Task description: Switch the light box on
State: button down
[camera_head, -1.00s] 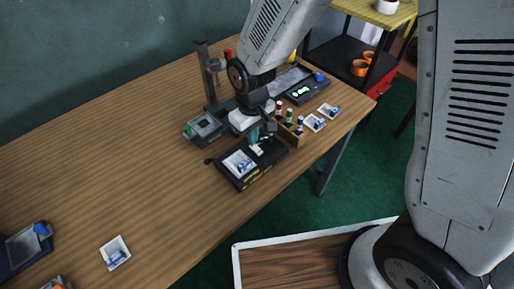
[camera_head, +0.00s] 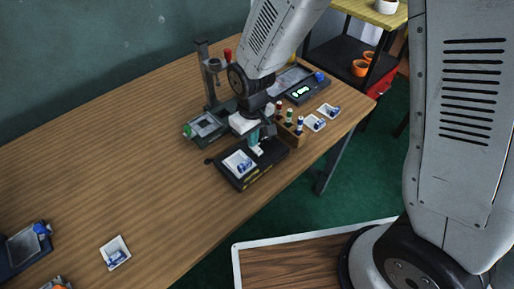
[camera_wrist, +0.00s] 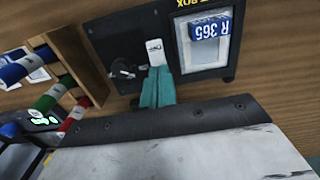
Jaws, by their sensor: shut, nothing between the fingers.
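The light box (camera_head: 270,158) is a flat black box near the table's front edge, below my gripper. In the wrist view its dark top (camera_wrist: 108,32) carries part of a yellow "BOX" label, a white rocker switch (camera_wrist: 155,52) and a small dark knob (camera_wrist: 124,68). A pale window holds a white tray with a blue label reading "R 365" (camera_wrist: 210,28). The window looks grey, with no clear glow. My gripper (camera_wrist: 158,76) is shut and empty, its teal fingertips at the near end of the switch. I cannot tell whether they touch it. It also shows in the head view (camera_head: 255,143).
A wooden rack of coloured bottles (camera_head: 290,130) stands close right of the box. A stand with a post (camera_head: 207,80) is behind left. A lit-display device (camera_head: 302,91) and small white trays (camera_head: 315,123) lie farther right. The table's left middle is clear.

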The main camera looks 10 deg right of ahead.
aim_at(262, 158)
jog(key=shift+f, duration=0.35)
jog(key=shift+r, duration=3.55)
jog(key=shift+s, duration=0.1)
jog(key=s+d+r+m+t, duration=0.1)
jog(key=s+d+r+m, duration=0.5)
jog(key=s+d+r, duration=1.3)
jog(key=shift+s+d+r+m, duration=0.15)
jog(key=shift+d+m, duration=0.25)
jog(key=shift+d, duration=0.5)
